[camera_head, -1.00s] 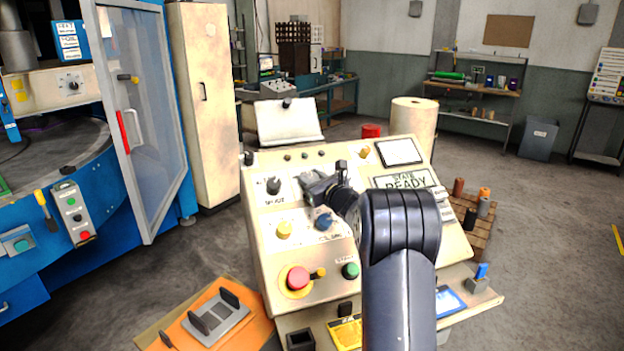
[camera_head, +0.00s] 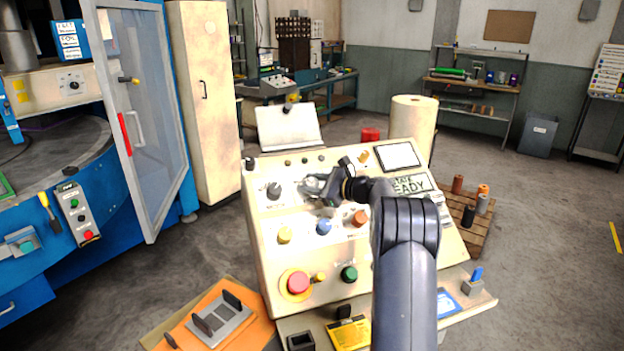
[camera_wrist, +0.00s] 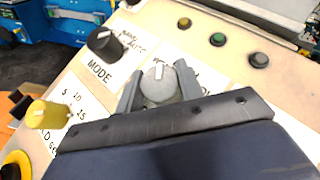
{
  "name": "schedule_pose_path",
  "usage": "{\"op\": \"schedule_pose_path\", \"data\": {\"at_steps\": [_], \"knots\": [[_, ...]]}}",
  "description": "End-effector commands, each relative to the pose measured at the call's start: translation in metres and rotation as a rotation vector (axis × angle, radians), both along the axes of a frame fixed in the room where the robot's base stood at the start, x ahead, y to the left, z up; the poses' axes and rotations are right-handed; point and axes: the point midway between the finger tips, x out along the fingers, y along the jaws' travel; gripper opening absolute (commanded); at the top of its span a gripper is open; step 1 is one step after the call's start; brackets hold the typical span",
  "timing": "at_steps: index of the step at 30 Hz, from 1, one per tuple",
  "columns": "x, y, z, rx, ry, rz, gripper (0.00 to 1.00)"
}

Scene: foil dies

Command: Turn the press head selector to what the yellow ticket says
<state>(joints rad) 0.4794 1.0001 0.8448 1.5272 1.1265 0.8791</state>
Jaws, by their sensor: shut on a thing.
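In the wrist view my gripper (camera_wrist: 158,92) has its two grey fingers on either side of a light grey knob (camera_wrist: 157,86), shut on it. The knob's white pointer mark points roughly up in that view. Its label is mostly hidden behind the fingers and my wrist. In the head view my gripper (camera_head: 318,188) is at the upper middle of the sloped console (camera_head: 262,225), and hides the knob. A yellow ticket (camera_head: 348,334) lies on the console's front ledge; its writing is too small to read.
A black MODE knob (camera_wrist: 103,42) sits left of the grey one, and a yellow knob (camera_wrist: 48,113) lower left. Blue (camera_head: 324,227) and orange-red (camera_head: 360,218) knobs are just below my gripper. A red button (camera_head: 298,282) is at the lower left.

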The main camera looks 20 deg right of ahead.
Motion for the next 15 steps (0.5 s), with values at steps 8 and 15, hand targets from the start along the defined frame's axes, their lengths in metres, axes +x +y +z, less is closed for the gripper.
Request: {"op": "schedule_pose_path", "data": {"at_steps": [8, 15], "knots": [[0.0005, 0.0001, 0.0017, -0.078, 0.003, 0.114, 0.12], [0.0001, 0.0006, 0.0005, -0.104, 0.003, 0.153, 0.12]]}}
